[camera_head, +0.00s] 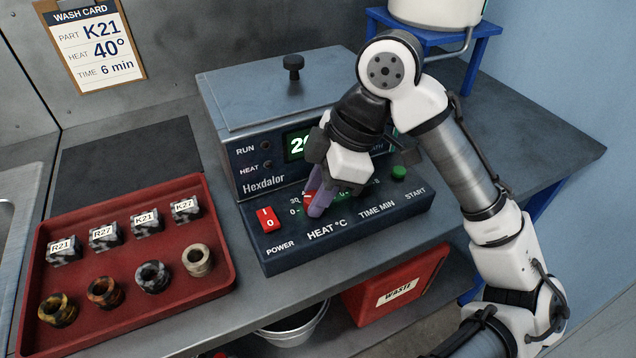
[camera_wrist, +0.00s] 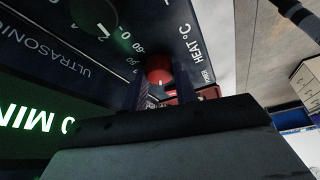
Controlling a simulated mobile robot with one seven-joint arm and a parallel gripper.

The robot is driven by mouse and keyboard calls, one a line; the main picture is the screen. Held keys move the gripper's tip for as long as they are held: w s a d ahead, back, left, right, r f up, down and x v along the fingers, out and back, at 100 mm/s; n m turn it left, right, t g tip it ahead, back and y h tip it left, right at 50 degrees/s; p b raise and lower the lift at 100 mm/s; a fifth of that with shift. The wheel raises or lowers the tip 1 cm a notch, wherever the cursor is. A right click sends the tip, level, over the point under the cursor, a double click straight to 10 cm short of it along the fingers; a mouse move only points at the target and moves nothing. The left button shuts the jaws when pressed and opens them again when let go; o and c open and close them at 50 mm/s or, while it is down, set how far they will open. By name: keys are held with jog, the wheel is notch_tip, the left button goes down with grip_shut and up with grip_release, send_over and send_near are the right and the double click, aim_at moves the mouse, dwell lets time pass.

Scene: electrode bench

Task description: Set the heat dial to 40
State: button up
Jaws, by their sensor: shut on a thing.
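The red heat dial (camera_wrist: 158,70) sits on the sloped control panel above the label HEAT °C. In the wrist view it is between the two fingers of my gripper (camera_wrist: 163,88), which is shut on it. In the head view my gripper (camera_head: 316,204) reaches down onto the panel of the Hexdalor bath (camera_head: 252,185) and hides most of the dial. The setting that the dial points at cannot be read. The green display (camera_head: 296,147) shows a number starting with 2; the rest is behind my wrist.
The wash card (camera_head: 98,45) on the wall reads K21, heat 40°, 6 min. A red power switch (camera_head: 268,219) is left of the dial; a green start button (camera_head: 398,173) is at right. A red tray (camera_head: 130,318) holds labelled blocks and rings. A waste bin (camera_head: 400,290) stands below.

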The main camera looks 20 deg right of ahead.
jog(key=m+t, duration=0.1)
jog(key=m, duration=0.2)
jog(key=m+t+h+p, duration=0.1)
jog(key=m, duration=0.2)
jog(key=shift+s+a+m, duration=0.1)
jog(key=shift+s+m, duration=0.1)
jog(key=shift+m, duration=0.1)
jog(key=m+h+p, duration=0.1)
jog(key=m, duration=0.1)
jog(key=m+t+h+p, duration=0.1)
jog(key=m, duration=0.2)
jog(key=shift+a, duration=0.1)
jog(key=shift+m, duration=0.4)
jog(key=o, duration=1)
jog(key=v, duration=1.3)
jog(key=shift+s+a+r+p, duration=0.15)
jog(key=shift+s+r+p, duration=0.15)
jog(key=shift+p, duration=0.05)
